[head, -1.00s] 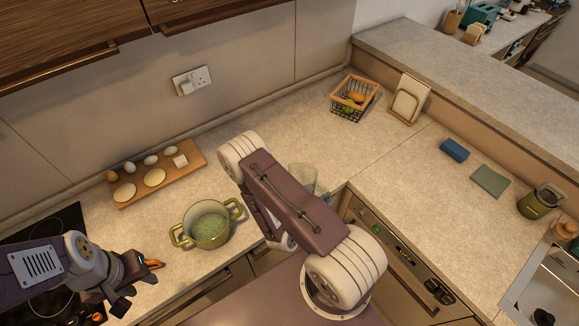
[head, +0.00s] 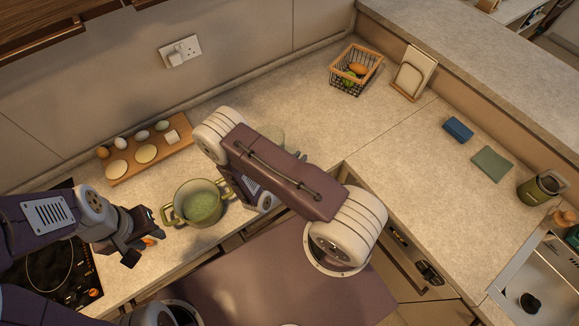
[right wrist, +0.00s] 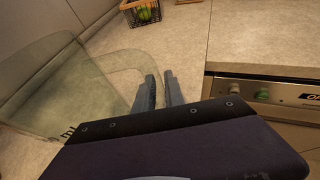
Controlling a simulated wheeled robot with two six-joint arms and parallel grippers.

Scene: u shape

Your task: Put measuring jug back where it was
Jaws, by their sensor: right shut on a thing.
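The measuring jug is clear glass and fills the left of the right wrist view (right wrist: 50,85). In the head view its pale rim (head: 271,134) shows just behind my right arm, and most of it is hidden. My right gripper (right wrist: 160,90) is shut on the jug's handle (right wrist: 128,72). The jug is over the back counter; I cannot tell whether its base touches the surface.
A green pot (head: 200,203) stands left of my right arm. Behind it is a wooden board (head: 150,163) with eggs and other pieces. A wire basket (head: 355,70) and rack (head: 412,75) stand at the back corner. The counter (head: 310,105) before the basket is clear.

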